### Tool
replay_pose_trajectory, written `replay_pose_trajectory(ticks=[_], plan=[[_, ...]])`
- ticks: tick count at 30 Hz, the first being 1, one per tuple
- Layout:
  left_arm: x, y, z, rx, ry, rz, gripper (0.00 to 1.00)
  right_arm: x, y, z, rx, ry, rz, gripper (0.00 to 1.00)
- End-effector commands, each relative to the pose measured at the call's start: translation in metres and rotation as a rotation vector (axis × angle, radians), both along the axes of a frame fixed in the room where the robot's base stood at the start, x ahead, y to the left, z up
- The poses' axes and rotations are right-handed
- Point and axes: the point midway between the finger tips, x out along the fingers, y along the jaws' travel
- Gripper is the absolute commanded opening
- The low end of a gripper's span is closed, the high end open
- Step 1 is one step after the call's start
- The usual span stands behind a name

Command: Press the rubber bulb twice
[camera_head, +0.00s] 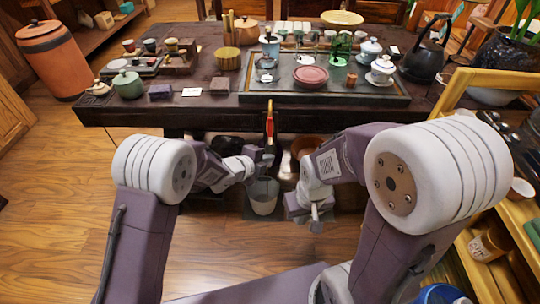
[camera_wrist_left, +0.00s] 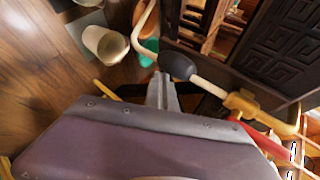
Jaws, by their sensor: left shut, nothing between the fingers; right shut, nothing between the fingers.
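The dark grey rubber bulb (camera_wrist_left: 179,66) shows in the left wrist view. It sits in line between a curved pale tube (camera_wrist_left: 142,38) and a pale stem with a yellow fitting (camera_wrist_left: 241,103). My left gripper (camera_wrist_left: 161,82) is shut, its fingertips close beside the bulb; I cannot tell whether they touch it. I cannot make out the bulb there. My right gripper (camera_head: 316,215) is shut and empty, lower and to the right.
The dark table (camera_head: 190,112) carries a tea tray (camera_head: 345,98) and tea ware. A shelf (camera_head: 500,248) stands at the right. Floor is clear at left.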

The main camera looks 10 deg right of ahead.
Motion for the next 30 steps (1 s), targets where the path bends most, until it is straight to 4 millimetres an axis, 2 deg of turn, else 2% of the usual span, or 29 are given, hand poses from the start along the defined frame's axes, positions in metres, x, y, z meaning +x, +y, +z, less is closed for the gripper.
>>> replay_pose_trajectory(ticks=[8,20,30], plan=[[-0.001,0.001,0.000,-0.001,0.000,0.001,0.00,0.000,0.000,-0.001,0.000,0.000,0.000,0.00],[-0.020,0.006,-0.001,-0.001,-0.001,0.000,0.00,0.000,0.000,-0.013,0.000,0.000,0.000,0.00],[-0.022,0.007,-0.001,0.000,0.000,0.000,0.00,0.000,0.000,-0.014,0.000,0.000,0.000,0.00]])
